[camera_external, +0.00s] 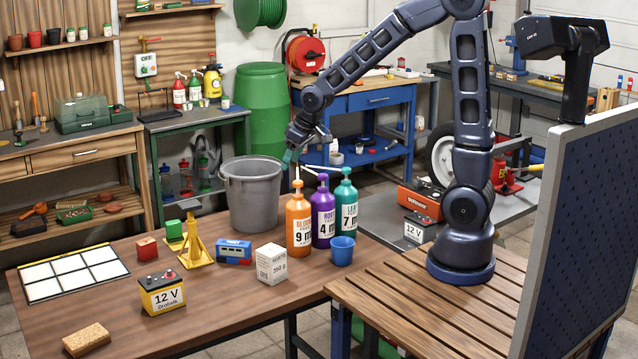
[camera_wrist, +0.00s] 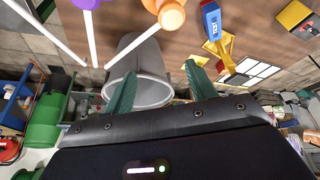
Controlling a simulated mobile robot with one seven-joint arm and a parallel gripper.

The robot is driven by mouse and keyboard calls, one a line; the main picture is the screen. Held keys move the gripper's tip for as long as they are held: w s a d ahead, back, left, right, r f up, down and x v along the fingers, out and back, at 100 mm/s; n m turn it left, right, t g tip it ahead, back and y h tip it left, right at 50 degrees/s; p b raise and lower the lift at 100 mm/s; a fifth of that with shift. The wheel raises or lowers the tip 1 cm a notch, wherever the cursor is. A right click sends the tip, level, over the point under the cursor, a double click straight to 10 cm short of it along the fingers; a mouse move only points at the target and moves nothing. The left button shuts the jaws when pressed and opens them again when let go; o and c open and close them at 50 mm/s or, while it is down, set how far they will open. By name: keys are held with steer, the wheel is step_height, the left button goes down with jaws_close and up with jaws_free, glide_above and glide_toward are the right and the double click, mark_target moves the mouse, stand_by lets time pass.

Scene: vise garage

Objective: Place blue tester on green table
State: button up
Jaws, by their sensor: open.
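The blue tester (camera_external: 234,251), a small blue box with a light face, lies on the brown table (camera_external: 215,305) in the external view, beside a yellow stand. It also shows at the top of the wrist view (camera_wrist: 213,22), apart from my fingers. The green table (camera_external: 213,117) stands against the back wall, with spray bottles and a yellow canister on its top. My gripper (camera_external: 290,157) is open and empty, in the air above and to the right of the grey bucket. Its two green fingers (camera_wrist: 160,70) are spread in the wrist view.
A grey bucket (camera_external: 252,198) stands at the brown table's back edge. Pump bottles (camera_external: 299,222), a white box (camera_external: 271,264), a yellow stand (camera_external: 196,244) and a 12 V battery (camera_external: 162,295) surround the tester. The front middle of the brown table is clear.

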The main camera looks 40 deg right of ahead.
steer(key=s+d+r+m, duration=0.2)
steer(key=s+d+r, duration=0.2)
steer(key=s+d, duration=0.3)
steer(key=s+d+r+m+h, duration=0.1)
steer(key=s+d+r+m, duration=0.1)
steer(key=s+d+r, duration=0.2)
steer(key=s+d+r+m+h, duration=0.1)
steer(key=s+d+r, duration=0.3)
steer(key=s+d, duration=0.6)
steer(key=d+m, duration=0.1)
steer(key=d, duration=0.4)
steer(key=shift+r+t, duration=0.3)
steer(key=shift+r, duration=0.05)
steer(key=o, duration=0.3)
steer(key=shift+s+d, duration=0.1)
steer(key=shift+s, duration=0.05)
steer(key=o, duration=0.7)
steer(key=shift+c, duration=0.2)
